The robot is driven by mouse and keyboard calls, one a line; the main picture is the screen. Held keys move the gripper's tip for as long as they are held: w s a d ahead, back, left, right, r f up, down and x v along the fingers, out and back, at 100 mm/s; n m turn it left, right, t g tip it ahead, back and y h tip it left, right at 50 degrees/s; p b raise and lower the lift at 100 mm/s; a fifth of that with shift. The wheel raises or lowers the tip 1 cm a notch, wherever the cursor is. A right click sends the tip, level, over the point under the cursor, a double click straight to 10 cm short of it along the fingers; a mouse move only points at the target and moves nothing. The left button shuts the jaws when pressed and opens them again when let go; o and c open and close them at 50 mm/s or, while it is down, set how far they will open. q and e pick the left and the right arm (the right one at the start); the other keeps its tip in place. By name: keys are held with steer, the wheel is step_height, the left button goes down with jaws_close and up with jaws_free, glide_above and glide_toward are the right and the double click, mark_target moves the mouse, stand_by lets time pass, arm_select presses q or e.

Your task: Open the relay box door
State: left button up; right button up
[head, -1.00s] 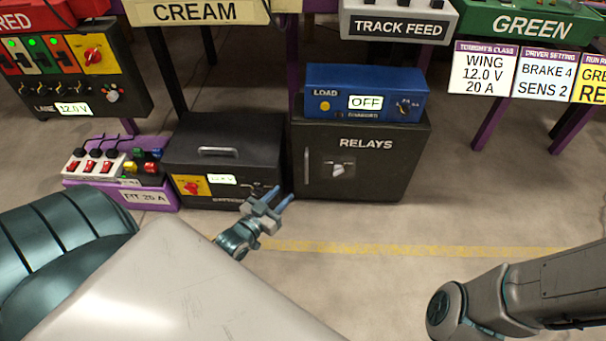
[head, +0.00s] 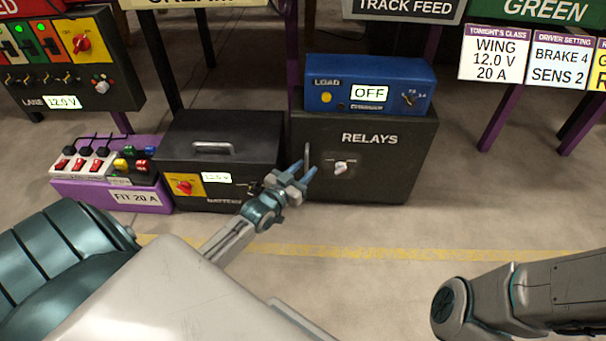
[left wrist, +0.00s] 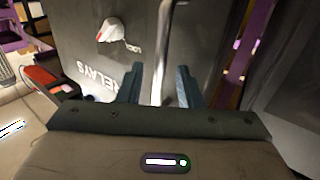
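The dark grey relay box (head: 385,165), labelled RELAYS, stands on the floor with its door shut. A vertical bar handle (head: 307,150) is at the door's left edge, and a light turn knob (head: 341,168) sits right of it. My left gripper (head: 304,172) is at the handle's lower end. In the left wrist view, the handle (left wrist: 162,50) runs between the two open fingers (left wrist: 160,88), with gaps on both sides. The knob (left wrist: 110,30) and the RELAYS lettering also show there. My right gripper is out of view; only part of that arm shows.
A blue load unit (head: 326,84) reading OFF sits on the relay box. A black battery box (head: 225,150) stands close on its left, beside a purple fuse unit (head: 95,190). The floor (head: 400,230) in front is clear.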

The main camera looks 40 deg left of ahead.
arm_select(q)
steer(key=shift+c, duration=0.2)
jaws_close()
